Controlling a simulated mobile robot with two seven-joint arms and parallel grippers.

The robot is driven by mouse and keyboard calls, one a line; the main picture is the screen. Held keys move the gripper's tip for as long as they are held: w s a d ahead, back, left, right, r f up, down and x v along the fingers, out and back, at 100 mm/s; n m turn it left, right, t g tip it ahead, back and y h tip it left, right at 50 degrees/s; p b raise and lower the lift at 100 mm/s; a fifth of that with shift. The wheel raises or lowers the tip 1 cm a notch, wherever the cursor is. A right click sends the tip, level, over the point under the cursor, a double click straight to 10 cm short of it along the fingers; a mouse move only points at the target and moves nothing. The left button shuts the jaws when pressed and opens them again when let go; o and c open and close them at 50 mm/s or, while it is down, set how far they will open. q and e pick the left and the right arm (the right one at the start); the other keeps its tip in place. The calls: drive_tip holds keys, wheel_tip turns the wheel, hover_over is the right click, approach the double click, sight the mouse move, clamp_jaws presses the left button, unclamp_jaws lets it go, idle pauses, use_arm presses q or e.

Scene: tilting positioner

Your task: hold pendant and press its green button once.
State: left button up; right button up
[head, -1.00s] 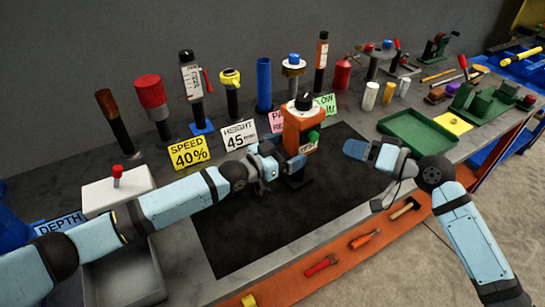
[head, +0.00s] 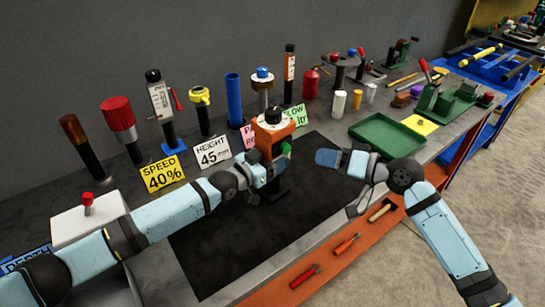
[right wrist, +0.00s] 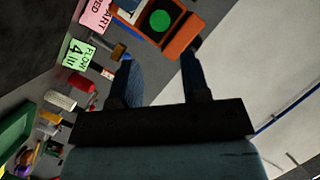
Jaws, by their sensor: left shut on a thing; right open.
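The pendant (head: 274,127) is an orange box with a black knob on top and a green button (head: 287,149) on its right side. It stands upright above a dark base on the black mat. My left gripper (head: 270,172) is shut on the pendant's lower part and partly hides it. My right gripper (head: 325,159) is open and empty, a short gap to the right of the pendant. In the right wrist view, the green button (right wrist: 160,20) shows on the orange face at the top, beyond the two open fingers and not touching them.
Yellow (head: 162,174) and white (head: 212,152) signs stand left of the pendant, with upright handles behind. A pink and a green sign are partly hidden behind it. A green tray (head: 386,136) lies to the right. The black mat (head: 235,245) is clear in front.

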clamp_jaws()
idle(1.5)
